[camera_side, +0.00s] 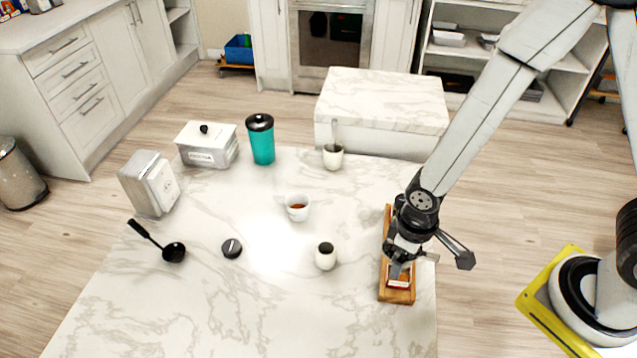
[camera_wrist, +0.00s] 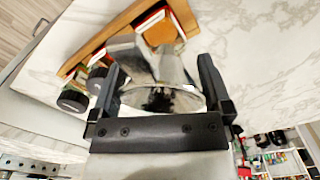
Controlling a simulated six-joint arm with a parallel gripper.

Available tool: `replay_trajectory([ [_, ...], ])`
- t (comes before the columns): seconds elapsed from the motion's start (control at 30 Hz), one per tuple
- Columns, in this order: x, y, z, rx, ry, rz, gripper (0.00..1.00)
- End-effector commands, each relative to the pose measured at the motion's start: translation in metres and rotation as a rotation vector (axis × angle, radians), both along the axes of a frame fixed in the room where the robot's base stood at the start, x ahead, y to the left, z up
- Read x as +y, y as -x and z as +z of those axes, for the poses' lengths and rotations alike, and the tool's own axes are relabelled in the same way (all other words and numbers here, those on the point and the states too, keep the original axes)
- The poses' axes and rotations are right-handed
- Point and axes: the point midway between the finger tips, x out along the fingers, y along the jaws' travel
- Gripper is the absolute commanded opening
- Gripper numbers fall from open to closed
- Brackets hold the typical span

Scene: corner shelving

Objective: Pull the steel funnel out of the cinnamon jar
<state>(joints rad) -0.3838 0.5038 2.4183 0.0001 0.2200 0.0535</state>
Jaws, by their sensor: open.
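My gripper (camera_side: 402,262) is low over the wooden rack at the right edge of the table in the side view. In the wrist view my gripper (camera_wrist: 158,63) is open, with one finger on each side of the shiny steel funnel (camera_wrist: 165,70). The funnel's wide mouth faces the camera, and its inside looks dark. A gap shows between the funnel and the right finger; contact on the left is unclear. The cinnamon jar under the funnel is hidden, so I cannot make it out. The funnel is not clear in the side view.
The wooden rack (camera_side: 397,296) also holds dark-lidded jars (camera_wrist: 73,100) beside the left finger. A white jar with a dark top (camera_side: 325,256), a cup (camera_side: 297,212), a black lid (camera_side: 232,248) and a ladle (camera_side: 172,252) lie left of it. The front table is clear.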

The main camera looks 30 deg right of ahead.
Motion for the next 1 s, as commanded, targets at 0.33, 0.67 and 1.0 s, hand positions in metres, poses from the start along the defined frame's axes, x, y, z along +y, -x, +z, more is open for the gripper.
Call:
replay_trajectory([
  [0.33,0.0014,-0.0001,0.0002,-0.001,0.0,0.0,1.0],
  [0.67,0.0012,0.0001,0.0001,-0.001,0.0,0.0,0.08],
  [1.0,0.0013,-0.0002,0.0041,-0.001,0.0,0.0,0.04],
])
